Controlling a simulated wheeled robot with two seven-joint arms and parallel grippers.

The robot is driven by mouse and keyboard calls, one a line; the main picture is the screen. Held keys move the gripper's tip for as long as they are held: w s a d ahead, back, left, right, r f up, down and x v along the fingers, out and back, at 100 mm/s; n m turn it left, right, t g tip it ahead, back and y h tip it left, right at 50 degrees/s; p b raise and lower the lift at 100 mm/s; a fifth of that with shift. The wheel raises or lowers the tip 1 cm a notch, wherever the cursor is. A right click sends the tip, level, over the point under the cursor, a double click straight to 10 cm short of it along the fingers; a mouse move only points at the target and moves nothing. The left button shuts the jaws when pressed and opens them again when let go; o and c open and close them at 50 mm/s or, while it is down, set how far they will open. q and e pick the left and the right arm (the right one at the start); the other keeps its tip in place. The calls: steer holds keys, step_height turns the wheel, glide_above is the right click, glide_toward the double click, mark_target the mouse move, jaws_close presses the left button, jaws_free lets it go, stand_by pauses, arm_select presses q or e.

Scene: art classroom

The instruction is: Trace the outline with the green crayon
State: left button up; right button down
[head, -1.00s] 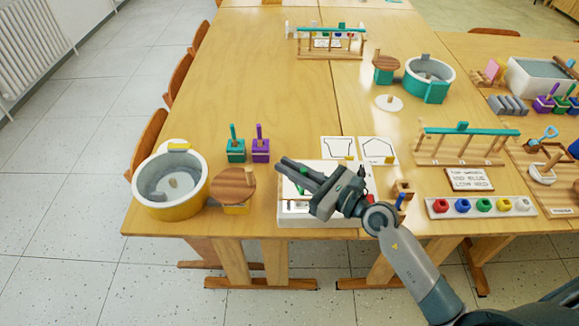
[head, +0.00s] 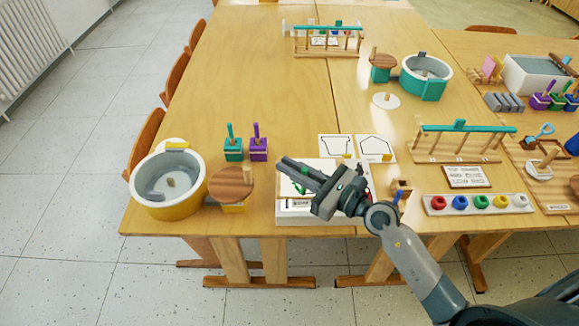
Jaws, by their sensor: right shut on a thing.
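My right gripper (head: 284,169) reaches in from the lower right over a white board (head: 297,217) at the table's front edge. It is shut on a slim green crayon (head: 299,187), of which only a small part shows below the fingers. The arm hides much of the board, so I cannot make out an outline on it or whether the crayon tip touches it. Two white cards with black outlines, a pot shape (head: 336,145) and a house-like shape (head: 374,146), lie just behind the board. My left gripper is not in view.
A yellow-and-white tub (head: 168,205), a round wooden lid (head: 229,184) and teal (head: 233,149) and purple (head: 258,149) blocks stand left. A tray of coloured pots (head: 479,205) and a teal-topped rack (head: 461,143) stand right. The table's middle is clear.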

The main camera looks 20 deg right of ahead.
steer(key=shift+s+d, duration=0.2)
steer(key=shift+d, duration=0.45)
steer(key=shift+s+d, duration=0.15)
steer(key=shift+d, duration=0.45)
stand_by(1.3)
steer(key=shift+s+d+b, duration=0.2)
steer(key=shift+d+b, duration=0.1)
steer(key=shift+d, duration=0.4)
steer(key=shift+s+d+b, duration=0.2)
steer(key=shift+d+b, duration=0.05)
steer(key=shift+d, duration=0.4)
stand_by(1.6)
steer(key=shift+w+d, duration=0.1)
steer(key=shift+d, duration=0.2)
stand_by(0.4)
steer(key=shift+w+d+b, duration=0.3)
steer(key=shift+w+d, duration=0.2)
steer(key=shift+w, duration=0.05)
stand_by(1.2)
